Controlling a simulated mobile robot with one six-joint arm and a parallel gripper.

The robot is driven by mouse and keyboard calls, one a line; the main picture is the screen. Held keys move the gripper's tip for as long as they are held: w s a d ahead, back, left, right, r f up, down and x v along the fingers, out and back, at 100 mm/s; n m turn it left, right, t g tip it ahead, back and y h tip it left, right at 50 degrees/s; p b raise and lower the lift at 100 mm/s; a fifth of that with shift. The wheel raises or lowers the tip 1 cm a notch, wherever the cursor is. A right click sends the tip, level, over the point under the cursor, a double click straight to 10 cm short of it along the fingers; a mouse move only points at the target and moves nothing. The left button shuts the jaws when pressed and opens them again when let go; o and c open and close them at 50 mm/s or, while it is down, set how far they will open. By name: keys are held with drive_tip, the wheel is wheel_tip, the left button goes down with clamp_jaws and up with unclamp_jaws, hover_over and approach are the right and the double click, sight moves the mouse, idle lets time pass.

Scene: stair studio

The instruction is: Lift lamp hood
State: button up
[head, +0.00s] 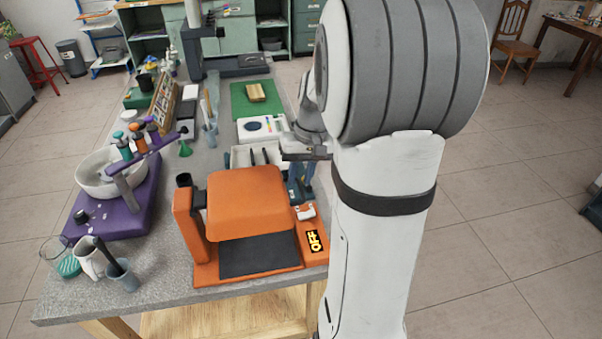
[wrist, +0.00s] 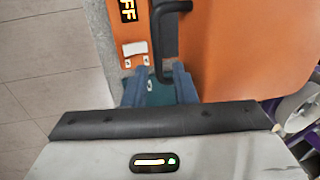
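The lamp hood (head: 245,203) is a rounded orange cover on an orange base with a black panel at its front; it looks lowered. The base carries an "OFF" display (head: 314,241). In the wrist view the hood (wrist: 245,50) fills the upper right, and its black bar handle (wrist: 160,40) runs along its near edge. My gripper (wrist: 159,78) has two blue fingers, spread apart, with the handle's lower end near the gap between them. I cannot tell whether they touch it. In the head view my gripper (head: 301,180) is beside the hood's right rear corner, partly hidden by my arm.
A purple stand with a white bowl (head: 102,173) is left of the lamp. Cups (head: 123,275) stand at the front left table corner. A white tray (head: 243,156) and a green mat (head: 257,100) lie behind the hood. Open floor lies to the right.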

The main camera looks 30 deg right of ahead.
clamp_jaws()
drive_tip(key=shift+d+r, duration=0.1)
drive_tip(key=shift+r, duration=0.05)
